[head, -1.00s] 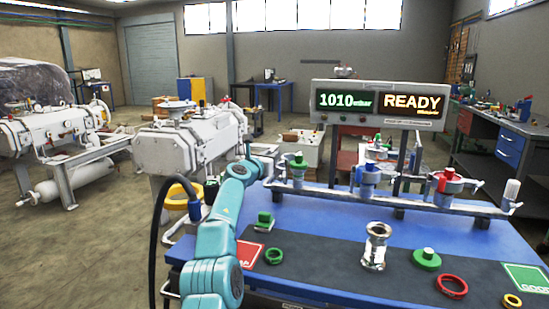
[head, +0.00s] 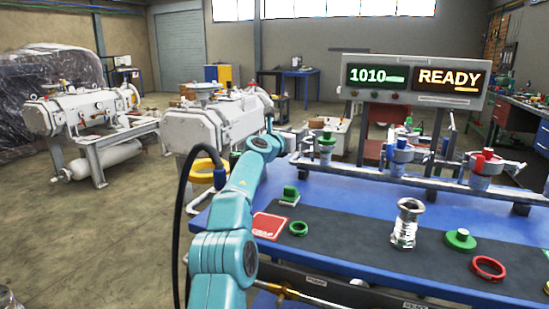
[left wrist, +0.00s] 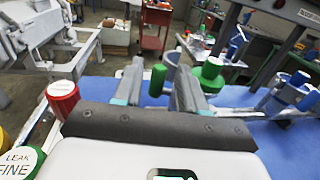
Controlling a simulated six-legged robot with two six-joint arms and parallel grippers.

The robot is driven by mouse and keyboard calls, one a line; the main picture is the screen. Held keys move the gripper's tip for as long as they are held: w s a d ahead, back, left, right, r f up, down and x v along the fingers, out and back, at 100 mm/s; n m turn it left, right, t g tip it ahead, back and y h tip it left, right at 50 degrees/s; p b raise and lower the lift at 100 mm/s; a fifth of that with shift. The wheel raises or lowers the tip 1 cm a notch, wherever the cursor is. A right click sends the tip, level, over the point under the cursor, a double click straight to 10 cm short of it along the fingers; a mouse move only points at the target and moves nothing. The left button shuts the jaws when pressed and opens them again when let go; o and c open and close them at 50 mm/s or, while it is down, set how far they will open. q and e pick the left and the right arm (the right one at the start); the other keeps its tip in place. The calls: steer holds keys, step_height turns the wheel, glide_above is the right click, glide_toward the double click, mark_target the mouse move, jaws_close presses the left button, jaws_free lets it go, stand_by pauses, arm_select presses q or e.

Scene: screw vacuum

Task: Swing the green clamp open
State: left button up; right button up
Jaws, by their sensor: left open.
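A green-topped clamp fitting (head: 326,142) stands at the left end of the metal rail in the head view. My left arm reaches up from below, and its end is just left of that fitting. The gripper itself is small and unclear there. In the left wrist view my left gripper (left wrist: 157,66) is open, its two grey fingers apart. A green upright handle (left wrist: 157,81) shows between the fingers; I cannot tell whether they touch it. Another green piece (left wrist: 211,70) shows right of the fingers. My right gripper is not in view.
The blue bench (head: 350,175) carries a green block (head: 289,195), a green ring (head: 298,229), a chrome fitting (head: 405,224), a green cap (head: 460,239) and a red ring (head: 488,268). Blue and red (head: 487,163) fittings stand further right on the rail. A display (head: 415,78) stands behind.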

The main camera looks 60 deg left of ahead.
arm_select(q)
steer(key=b+v, duration=0.6)
steer(key=v, duration=0.7)
steer(key=shift+s, duration=0.15)
